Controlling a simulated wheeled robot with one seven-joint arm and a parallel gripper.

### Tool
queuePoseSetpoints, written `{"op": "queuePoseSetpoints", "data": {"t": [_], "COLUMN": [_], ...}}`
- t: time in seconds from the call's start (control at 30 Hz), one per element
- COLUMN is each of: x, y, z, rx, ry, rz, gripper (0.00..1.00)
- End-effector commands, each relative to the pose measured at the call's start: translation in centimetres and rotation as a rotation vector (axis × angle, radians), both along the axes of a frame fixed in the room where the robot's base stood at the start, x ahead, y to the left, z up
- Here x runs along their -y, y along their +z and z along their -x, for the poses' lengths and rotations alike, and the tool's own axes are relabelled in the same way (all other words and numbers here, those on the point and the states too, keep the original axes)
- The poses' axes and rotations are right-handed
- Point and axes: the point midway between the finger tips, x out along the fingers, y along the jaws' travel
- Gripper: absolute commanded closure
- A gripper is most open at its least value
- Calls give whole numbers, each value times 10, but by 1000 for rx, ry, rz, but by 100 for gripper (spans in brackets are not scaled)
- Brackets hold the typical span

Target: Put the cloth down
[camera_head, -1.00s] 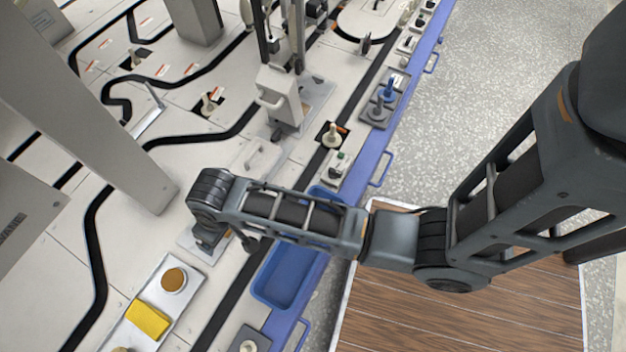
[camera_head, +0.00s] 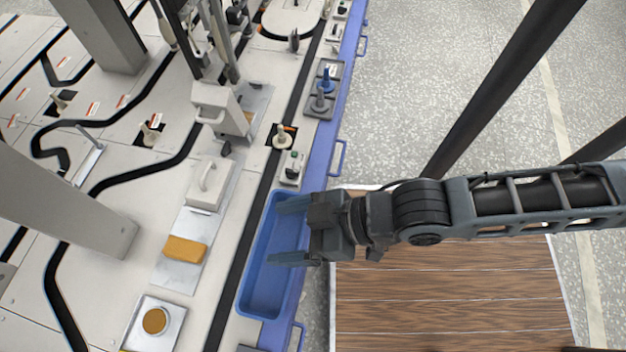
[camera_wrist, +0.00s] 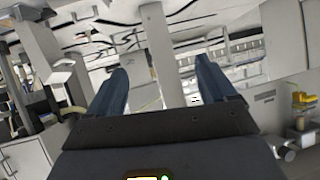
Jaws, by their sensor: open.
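An orange-yellow folded piece, which looks like the cloth (camera_head: 184,250), lies flat on a metal plate (camera_head: 176,276) on the white worktop in the head view. My gripper (camera_head: 275,232) is to the right of it, clear of it, with its fingers apart over the blue bin (camera_head: 253,303) and pointing left. In the wrist view, my gripper (camera_wrist: 162,80) shows two spread fingers with nothing between them. The cloth cannot be made out for certain in the wrist view.
A white block with a handle (camera_head: 207,184) stands just beyond the cloth. A small tray (camera_head: 140,335) with a round brown-topped item (camera_head: 155,320) is nearer. A grey post (camera_head: 95,215) rises at left. A blue rail (camera_head: 335,110) edges the worktop.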

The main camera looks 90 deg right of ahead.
Motion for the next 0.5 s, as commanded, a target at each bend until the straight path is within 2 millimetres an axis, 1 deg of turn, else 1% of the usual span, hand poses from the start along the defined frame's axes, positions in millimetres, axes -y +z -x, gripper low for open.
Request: {"op": "queuePoseSetpoints", "data": {"t": [0.03, 0.1, 0.2, 0.33, 0.4, 0.5], "x": [4, 10, 15, 20, 21, 22], "y": [18, 43, 75, 104, 113, 118], "z": [12, 23, 33, 42, 44, 46], "rx": [32, 86, 154, 214, 233, 244], "ry": [5, 11, 23, 33, 38, 40], "rz": [16, 40, 70, 96, 104, 108], "gripper": [16, 16, 16, 16, 16, 16]}}
